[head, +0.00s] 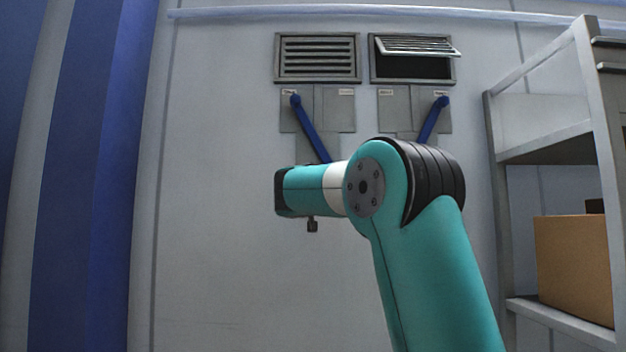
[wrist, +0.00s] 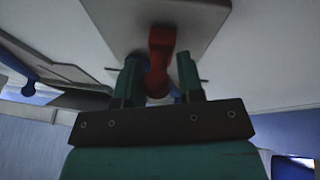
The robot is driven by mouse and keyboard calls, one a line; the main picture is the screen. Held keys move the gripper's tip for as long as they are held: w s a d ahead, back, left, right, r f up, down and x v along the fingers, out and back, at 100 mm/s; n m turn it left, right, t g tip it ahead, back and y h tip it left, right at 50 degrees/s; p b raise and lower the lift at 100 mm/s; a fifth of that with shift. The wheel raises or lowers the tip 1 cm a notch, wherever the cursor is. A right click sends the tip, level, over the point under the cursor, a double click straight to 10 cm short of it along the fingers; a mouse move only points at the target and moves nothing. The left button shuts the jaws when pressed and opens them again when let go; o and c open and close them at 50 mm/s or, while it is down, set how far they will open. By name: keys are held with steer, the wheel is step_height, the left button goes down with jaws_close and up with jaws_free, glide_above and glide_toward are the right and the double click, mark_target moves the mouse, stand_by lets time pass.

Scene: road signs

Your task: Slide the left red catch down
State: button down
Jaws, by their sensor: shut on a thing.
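The red catch (wrist: 161,42) is in the wrist view, at the top middle, on a grey plate (wrist: 202,18). Its rounded end reaches down between the two green fingers of my gripper (wrist: 158,72). My gripper is shut on the catch. In the head view my own arm hides the catch and the gripper's fingers. Which of the catches this is cannot be told from the wrist view alone.
Two vents are on the wall, the left one (head: 317,58) with level slats and the right one (head: 413,47) with its flap tilted out. Blue levers (head: 311,128) (head: 433,119) hang below them. A shelf (head: 545,140) with a cardboard box (head: 574,262) stands at right.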

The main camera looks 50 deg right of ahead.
step_height(320, 180, down, 2)
steer(key=shift+s+d+f+b, duration=0.1)
steer(key=shift+s+d+b, duration=0.05)
steer(key=shift+b, duration=0.45)
steer(key=c, duration=1)
jaws_free()
steer(key=shift+o, duration=0.7)
steer(key=shift+s, duration=0.1)
